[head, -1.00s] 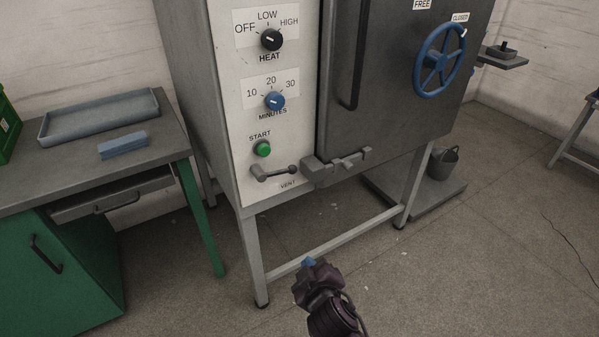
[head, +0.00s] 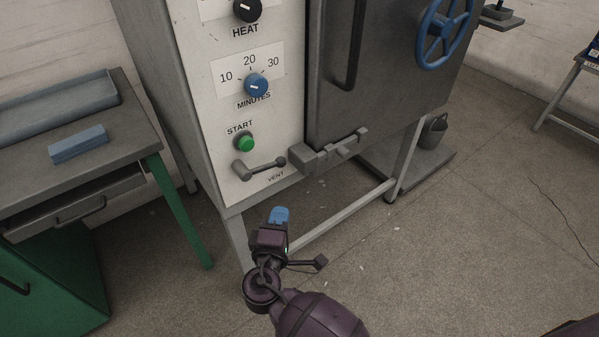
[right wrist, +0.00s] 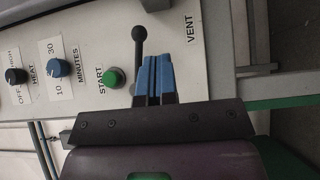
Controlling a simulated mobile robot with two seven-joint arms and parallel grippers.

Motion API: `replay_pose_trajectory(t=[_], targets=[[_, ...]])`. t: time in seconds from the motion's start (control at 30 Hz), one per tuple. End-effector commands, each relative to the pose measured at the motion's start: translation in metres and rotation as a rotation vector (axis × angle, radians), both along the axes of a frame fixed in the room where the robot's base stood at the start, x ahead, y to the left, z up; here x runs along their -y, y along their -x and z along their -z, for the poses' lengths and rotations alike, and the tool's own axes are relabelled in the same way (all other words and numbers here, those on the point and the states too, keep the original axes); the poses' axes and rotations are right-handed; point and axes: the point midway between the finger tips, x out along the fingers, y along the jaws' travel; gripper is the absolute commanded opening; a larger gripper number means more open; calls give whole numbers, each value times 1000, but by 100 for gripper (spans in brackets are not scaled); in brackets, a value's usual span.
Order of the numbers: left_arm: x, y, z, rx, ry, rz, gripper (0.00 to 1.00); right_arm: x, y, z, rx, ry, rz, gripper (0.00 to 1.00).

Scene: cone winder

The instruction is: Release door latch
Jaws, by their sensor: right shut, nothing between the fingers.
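The door latch (head: 330,152) is a grey bar with a small raised tab in a bracket at the lower left corner of the dark oven door (head: 385,80). A grey piece at the top edge of the right wrist view (right wrist: 156,5) looks like the end of its bracket. My right gripper (head: 279,216), with blue fingertips, is below and left of the latch in the head view, apart from it. Its fingers (right wrist: 153,77) are shut and empty, and cover part of the vent lever (right wrist: 139,45) in the wrist view. My left gripper is not in view.
The vent lever (head: 262,167) and green start button (head: 244,142) are left of the latch. A blue handwheel (head: 440,32) is on the door. The floor in front is clear.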

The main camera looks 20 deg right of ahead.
Motion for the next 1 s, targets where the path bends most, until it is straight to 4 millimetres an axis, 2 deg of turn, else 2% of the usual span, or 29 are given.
replay_pose_trajectory(t=[0.3,0.47,1.0], targets=[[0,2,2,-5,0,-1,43,1,-1,0,-1,0,0,0],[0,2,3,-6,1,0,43,5,-11,0,0,1,0,0],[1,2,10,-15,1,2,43,44,-93,1,-2,0,-1,0]])
